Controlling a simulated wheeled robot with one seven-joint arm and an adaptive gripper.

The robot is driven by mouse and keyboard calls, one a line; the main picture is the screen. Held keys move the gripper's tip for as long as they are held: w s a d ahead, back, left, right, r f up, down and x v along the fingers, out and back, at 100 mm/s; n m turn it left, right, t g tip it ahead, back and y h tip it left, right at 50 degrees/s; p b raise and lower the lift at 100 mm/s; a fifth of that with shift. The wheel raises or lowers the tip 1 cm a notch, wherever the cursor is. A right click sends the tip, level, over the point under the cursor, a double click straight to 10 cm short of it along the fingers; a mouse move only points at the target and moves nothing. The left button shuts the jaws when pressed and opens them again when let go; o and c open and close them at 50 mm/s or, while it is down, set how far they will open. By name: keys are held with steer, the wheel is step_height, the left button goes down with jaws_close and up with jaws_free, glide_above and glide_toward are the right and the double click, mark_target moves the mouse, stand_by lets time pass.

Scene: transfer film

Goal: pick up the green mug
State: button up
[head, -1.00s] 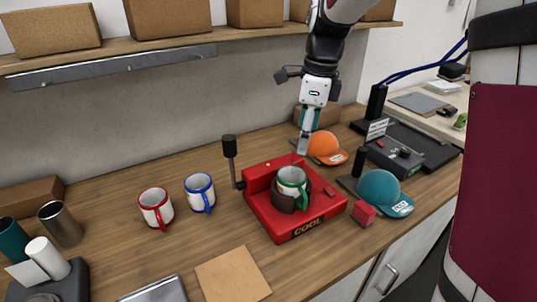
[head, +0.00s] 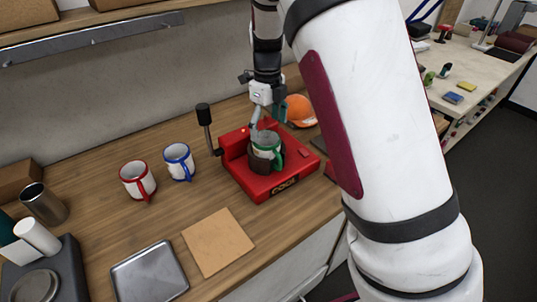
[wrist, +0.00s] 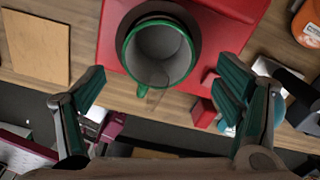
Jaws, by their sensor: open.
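The green mug (head: 266,145), white with a green rim and handle, stands in the dark holder of the red press (head: 249,184). In the wrist view the mug (wrist: 158,55) is seen from above, empty, its handle toward the picture's bottom. My gripper (head: 262,122) is just above and behind the mug in the head view. In the wrist view my gripper (wrist: 158,92) is open, its fingers spread wide on either side of the mug's handle side. No touch with the mug shows.
A red-rimmed mug (head: 138,181) and a blue-rimmed mug (head: 179,162) stand left of the press. The press's black-knobbed lever (head: 205,126) rises at its left. An orange cap (head: 300,110) lies behind right. A brown board (head: 217,242) and a metal tray (head: 149,274) lie in front.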

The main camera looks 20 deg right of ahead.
mark_target(269, 141)
steer(key=f, duration=0.2)
steer(key=f+p, duration=0.1)
steer(key=f, duration=0.1)
steer(key=shift+s+d, duration=0.15)
steer(key=shift+s, duration=0.25)
steer(key=shift+w+f, duration=0.1)
steer(key=shift+f, duration=0.55)
steer(key=c, duration=2)
